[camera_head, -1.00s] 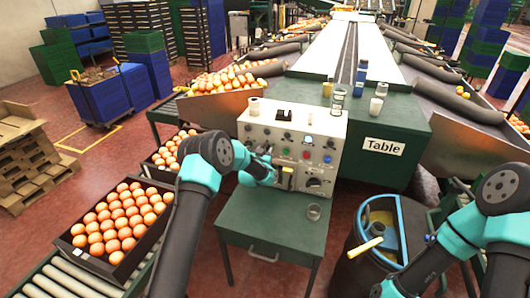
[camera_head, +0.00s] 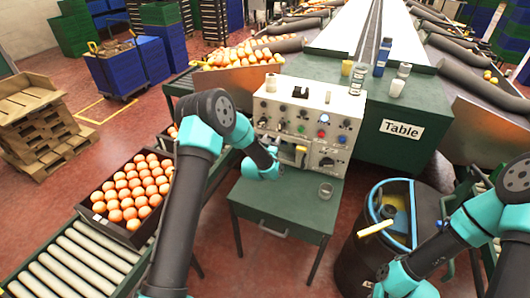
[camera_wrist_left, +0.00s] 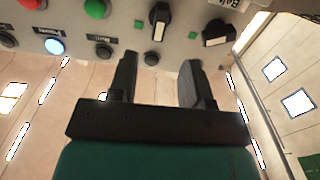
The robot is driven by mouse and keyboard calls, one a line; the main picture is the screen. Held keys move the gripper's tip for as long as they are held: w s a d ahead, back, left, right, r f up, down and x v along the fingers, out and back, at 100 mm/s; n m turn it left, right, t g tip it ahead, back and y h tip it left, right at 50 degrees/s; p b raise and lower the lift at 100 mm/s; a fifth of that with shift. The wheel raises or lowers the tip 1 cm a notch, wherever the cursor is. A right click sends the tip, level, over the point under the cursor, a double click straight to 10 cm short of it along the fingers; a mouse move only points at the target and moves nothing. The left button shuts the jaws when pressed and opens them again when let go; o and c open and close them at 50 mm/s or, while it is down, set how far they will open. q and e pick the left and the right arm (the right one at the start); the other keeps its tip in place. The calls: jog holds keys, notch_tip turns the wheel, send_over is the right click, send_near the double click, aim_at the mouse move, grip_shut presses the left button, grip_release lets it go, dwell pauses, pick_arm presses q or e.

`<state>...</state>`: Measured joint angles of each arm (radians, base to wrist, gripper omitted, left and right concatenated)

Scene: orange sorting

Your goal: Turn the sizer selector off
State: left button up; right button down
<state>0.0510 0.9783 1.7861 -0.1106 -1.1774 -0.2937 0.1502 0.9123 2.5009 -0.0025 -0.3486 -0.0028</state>
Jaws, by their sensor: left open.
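A second black selector (camera_wrist_left: 217,33) is to the right. Labels are too cropped to tell which is the sizer selector.
Bottles stand on the cabinet behind the panel. A crate of oranges (camera_head: 128,240) is at left on rollers. A dark bin (camera_head: 350,255) is at right, near my right arm.

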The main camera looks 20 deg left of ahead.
pick_arm(q)
jog(key=s, duration=0.7)
jog(key=shift+s+a, duration=0.25)
jog(key=shift+s, duration=0.1)
jog(key=shift+f, duration=0.1)
jog(key=s+d+f+g+h, duration=0.1)
jog(key=s+f+g, duration=0.4)
jog(key=s+f, duration=0.25)
jog(key=s+d+f+g, duration=0.1)
jog(key=s+f+g, duration=0.2)
jog(key=s, duration=0.6)
jog(key=s+d+f+n+g+h, duration=0.1)
jog(key=s+f+g, duration=0.3)
jog(key=s, duration=0.5)
jog(key=s+d+f+n+g+h, duration=0.1)
jog(key=s+f+g, duration=0.3)
jog(key=s, duration=0.6)
jog(key=shift+g, duration=0.6)
